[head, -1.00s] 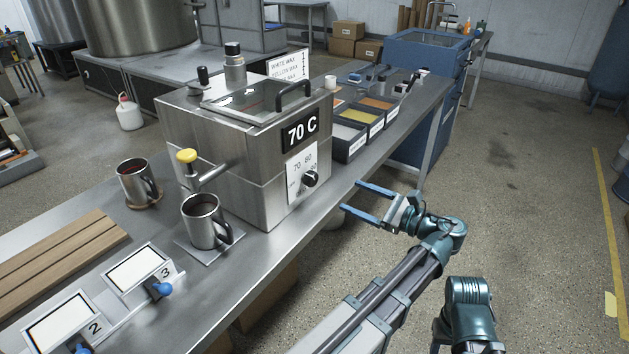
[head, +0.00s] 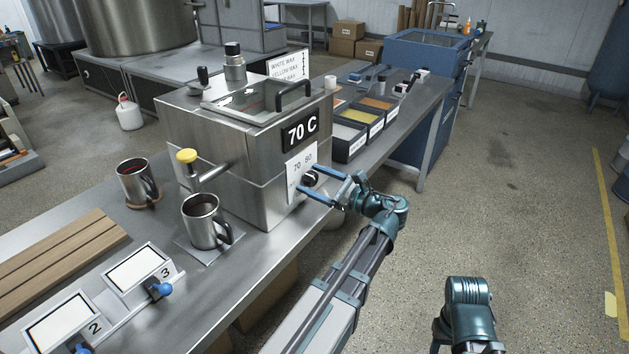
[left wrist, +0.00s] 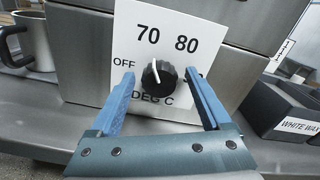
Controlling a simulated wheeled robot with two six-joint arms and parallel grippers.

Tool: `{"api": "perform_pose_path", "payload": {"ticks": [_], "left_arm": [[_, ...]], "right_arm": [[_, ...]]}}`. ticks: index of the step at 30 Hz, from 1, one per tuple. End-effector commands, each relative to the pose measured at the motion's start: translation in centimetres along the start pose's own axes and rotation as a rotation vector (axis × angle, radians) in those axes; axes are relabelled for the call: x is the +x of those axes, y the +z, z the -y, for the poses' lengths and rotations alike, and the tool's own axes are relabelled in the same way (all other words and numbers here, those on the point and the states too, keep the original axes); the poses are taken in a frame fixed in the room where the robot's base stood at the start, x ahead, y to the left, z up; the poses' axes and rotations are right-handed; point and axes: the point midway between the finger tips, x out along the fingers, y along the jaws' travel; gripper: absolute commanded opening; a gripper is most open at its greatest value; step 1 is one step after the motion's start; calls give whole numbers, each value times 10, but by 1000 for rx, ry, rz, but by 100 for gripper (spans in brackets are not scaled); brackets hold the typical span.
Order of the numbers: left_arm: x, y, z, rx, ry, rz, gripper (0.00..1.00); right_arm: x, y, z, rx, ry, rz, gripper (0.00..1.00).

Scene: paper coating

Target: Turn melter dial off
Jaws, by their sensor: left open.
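The melter (head: 235,140) is a steel box on the bench, with a display reading "70 C". Its black dial (head: 310,178) sits on a white plate on the front face, partly hidden by my fingers. In the left wrist view the dial (left wrist: 160,76) shows a white pointer aimed up and slightly left, nearest the 70 mark. The plate (left wrist: 185,40) reads OFF at left, then 70 and 80. My left gripper (head: 309,181) is open, with one blue finger on each side of the dial. Gaps show beside the dial. My right gripper is outside the view.
Two steel mugs (head: 205,222) (head: 137,180) stand left of the melter, near its yellow-knobbed spout (head: 188,156). Wax bins (head: 350,138) stand right of the melter. The floor right of the bench is clear around my arm.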

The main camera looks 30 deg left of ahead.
Motion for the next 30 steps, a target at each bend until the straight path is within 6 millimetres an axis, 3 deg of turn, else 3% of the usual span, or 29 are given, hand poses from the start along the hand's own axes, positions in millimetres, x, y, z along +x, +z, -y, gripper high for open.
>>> {"api": "perform_pose_path", "payload": {"ticks": [5, 18, 30], "left_arm": [[0, 0, 0, 0, 0, 0, 80], [0, 0, 0, 0, 1, 0, 0], [0, 0, 0, -84, 1, 0, 0]], "right_arm": [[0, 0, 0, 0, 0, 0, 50], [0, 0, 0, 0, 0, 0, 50], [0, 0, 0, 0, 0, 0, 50]]}}
